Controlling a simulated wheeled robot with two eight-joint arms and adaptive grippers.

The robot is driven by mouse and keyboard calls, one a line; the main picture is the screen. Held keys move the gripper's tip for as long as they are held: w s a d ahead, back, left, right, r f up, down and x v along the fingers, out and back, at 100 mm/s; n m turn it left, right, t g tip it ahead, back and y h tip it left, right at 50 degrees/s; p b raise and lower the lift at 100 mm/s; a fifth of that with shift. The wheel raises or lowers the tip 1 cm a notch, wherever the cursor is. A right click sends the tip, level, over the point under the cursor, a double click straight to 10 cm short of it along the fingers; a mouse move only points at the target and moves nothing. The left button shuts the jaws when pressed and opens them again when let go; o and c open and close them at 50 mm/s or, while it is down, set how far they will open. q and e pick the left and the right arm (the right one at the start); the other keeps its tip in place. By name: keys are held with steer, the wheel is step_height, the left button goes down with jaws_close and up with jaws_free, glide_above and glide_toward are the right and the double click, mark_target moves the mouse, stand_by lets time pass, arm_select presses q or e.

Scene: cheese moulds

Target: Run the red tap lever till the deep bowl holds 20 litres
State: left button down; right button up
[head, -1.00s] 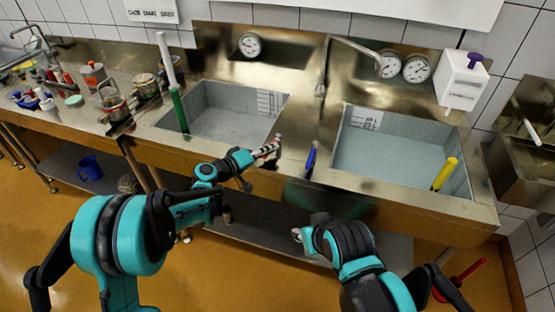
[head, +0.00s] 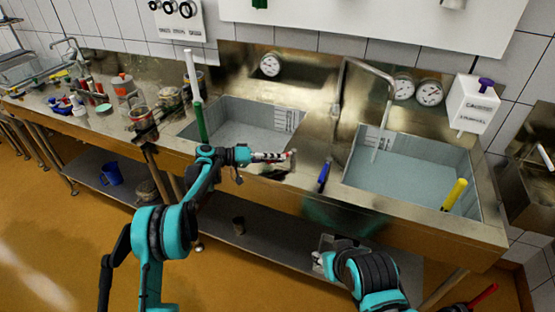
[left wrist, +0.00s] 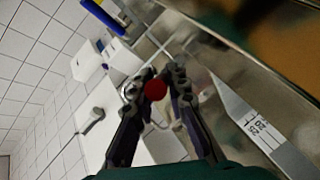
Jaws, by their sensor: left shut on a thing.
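My left gripper (head: 286,158) is at the front rim between the two basins. In the left wrist view its fingers (left wrist: 160,80) are shut on the round red end of the tap lever (left wrist: 155,90). The rest of the lever is hidden. The tap spout (head: 368,68) reaches over the right basin (head: 420,176), and a thin pale stream (head: 382,125) falls from its end into it. Pale blue water seems to lie there; I cannot read its scale (head: 376,140). My right gripper (head: 318,262) hangs low before the counter; its jaws are unclear.
The left basin (head: 240,125) has a green-handled stick (head: 200,122) at its left. A blue handle (head: 323,176) stands between the basins, a yellow one (head: 455,194) in the right basin. Dials (head: 430,93) and a white box (head: 474,103) are behind. Jars crowd the counter's left.

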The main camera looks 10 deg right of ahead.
arm_select(q)
steer(key=c, duration=1.5)
jaws_free()
steer(key=v, duration=1.2)
steer(key=shift+w, duration=0.1)
